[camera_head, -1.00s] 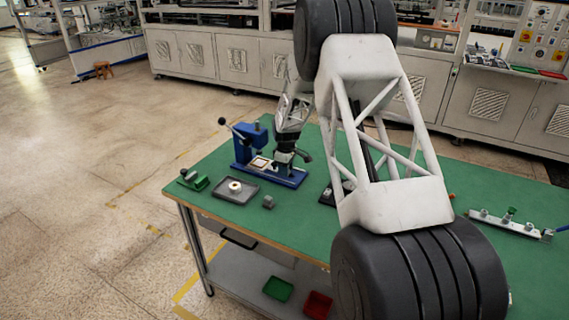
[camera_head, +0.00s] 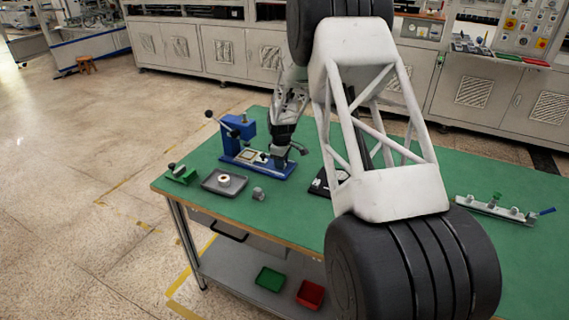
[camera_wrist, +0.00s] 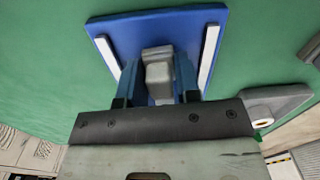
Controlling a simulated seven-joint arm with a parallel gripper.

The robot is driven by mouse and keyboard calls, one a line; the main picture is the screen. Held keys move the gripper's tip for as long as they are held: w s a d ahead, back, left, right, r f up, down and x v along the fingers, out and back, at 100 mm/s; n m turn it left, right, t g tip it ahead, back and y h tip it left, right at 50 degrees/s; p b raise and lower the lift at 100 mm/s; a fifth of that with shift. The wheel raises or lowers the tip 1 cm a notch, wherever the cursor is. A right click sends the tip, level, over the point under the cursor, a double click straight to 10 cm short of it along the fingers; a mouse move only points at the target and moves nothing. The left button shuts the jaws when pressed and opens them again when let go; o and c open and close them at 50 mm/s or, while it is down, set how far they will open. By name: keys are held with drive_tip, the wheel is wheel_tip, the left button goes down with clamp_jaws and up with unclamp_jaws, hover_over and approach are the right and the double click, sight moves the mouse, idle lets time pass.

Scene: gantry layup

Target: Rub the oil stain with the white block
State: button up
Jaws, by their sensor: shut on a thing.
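My gripper (camera_wrist: 158,78) is shut on a whitish-grey block (camera_wrist: 158,72), seen between its two blue-grey fingers in the wrist view. The block is over a blue plate (camera_wrist: 190,35) with a white strip along each side. I cannot tell whether the block touches the plate. In the head view my gripper (camera_head: 273,160) is low over the right part of the blue press base (camera_head: 270,172). I cannot make out the oil stain in either view; the block and fingers hide part of the plate.
The blue press (camera_head: 236,135) stands left of my gripper on the green table (camera_head: 300,215). A grey tray (camera_head: 210,187) with a round part, a small grey piece (camera_head: 258,193) and a green clamp (camera_head: 184,175) lie near the left front. A rail fixture (camera_head: 495,209) is at right.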

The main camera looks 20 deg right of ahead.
sight(273, 165)
drive_tip(key=shift+w+a, duration=1.3)
drive_tip(key=shift+d, duration=0.3)
drive_tip(key=shift+s+d, duration=1.85)
drive_tip(key=shift+s, duration=0.1)
drive_tip(key=shift+w+a, duration=1.35)
drive_tip(key=shift+a, duration=0.05)
drive_tip(key=shift+w+a+r, duration=0.1)
drive_tip(key=shift+w+a, duration=0.6)
drive_tip(key=shift+w, duration=0.05)
wheel_tip(273, 165, up, 8)
drive_tip(key=shift+s, duration=0.1)
